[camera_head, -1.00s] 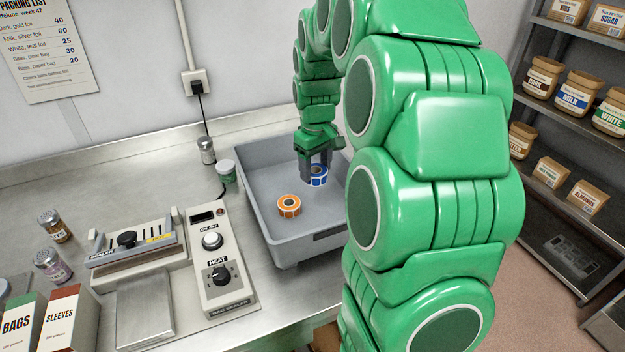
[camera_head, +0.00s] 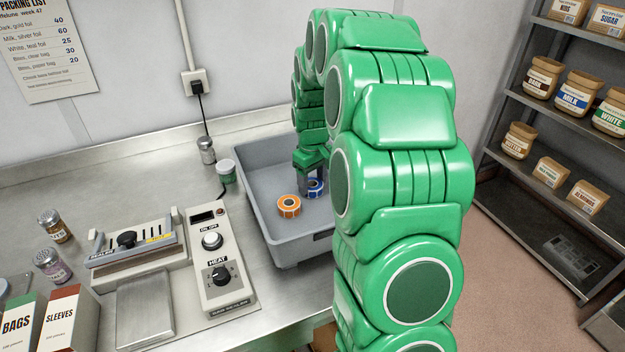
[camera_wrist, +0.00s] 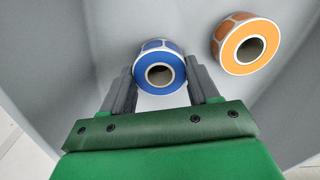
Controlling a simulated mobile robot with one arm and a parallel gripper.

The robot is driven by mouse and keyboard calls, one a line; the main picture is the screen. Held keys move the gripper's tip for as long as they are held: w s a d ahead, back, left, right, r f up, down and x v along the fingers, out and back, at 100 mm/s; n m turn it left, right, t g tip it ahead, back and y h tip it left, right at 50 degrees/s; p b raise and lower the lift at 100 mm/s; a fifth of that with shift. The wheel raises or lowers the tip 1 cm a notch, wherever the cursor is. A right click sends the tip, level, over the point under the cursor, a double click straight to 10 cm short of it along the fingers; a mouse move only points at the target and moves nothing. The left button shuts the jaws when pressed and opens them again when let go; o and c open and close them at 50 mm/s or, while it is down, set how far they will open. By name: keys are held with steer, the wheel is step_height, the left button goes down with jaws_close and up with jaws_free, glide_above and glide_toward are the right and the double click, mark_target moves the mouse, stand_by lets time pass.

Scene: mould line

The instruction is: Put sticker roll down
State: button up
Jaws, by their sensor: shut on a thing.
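A blue sticker roll (camera_head: 315,188) is between the fingers of my gripper (camera_head: 312,182), inside the grey tray (camera_head: 262,222). In the wrist view my gripper (camera_wrist: 160,88) is shut on the blue roll (camera_wrist: 159,71), one finger on each side. The roll is low in the tray; I cannot tell whether it touches the floor. An orange sticker roll (camera_head: 289,206) lies on the tray floor just left of the blue one. It also shows in the wrist view (camera_wrist: 246,45), apart from my fingers.
A bag sealer (camera_head: 215,265) stands left of the tray on the steel bench. A shelf with several jars (camera_head: 540,77) is at the right.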

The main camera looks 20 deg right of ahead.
steer(key=shift+f, duration=0.1)
steer(key=o, duration=1)
steer(key=shift+o, duration=0.2)
step_height(320, 180, up, 12)
steer(key=shift+r, duration=0.2)
steer(key=s+a+m, duration=0.1)
steer(key=s+a, duration=0.3)
steer(key=s, duration=0.9)
steer(key=s+a+m+g, duration=0.1)
steer(key=s+a, duration=0.4)
steer(key=s, duration=0.8)
steer(key=s+a+m, duration=0.1)
steer(key=s+a, duration=0.4)
steer(key=s, duration=0.8)
steer(key=shift+f+m+g, duration=0.3)
steer(key=shift+f+g, duration=0.05)
steer(key=shift+g, duration=0.05)
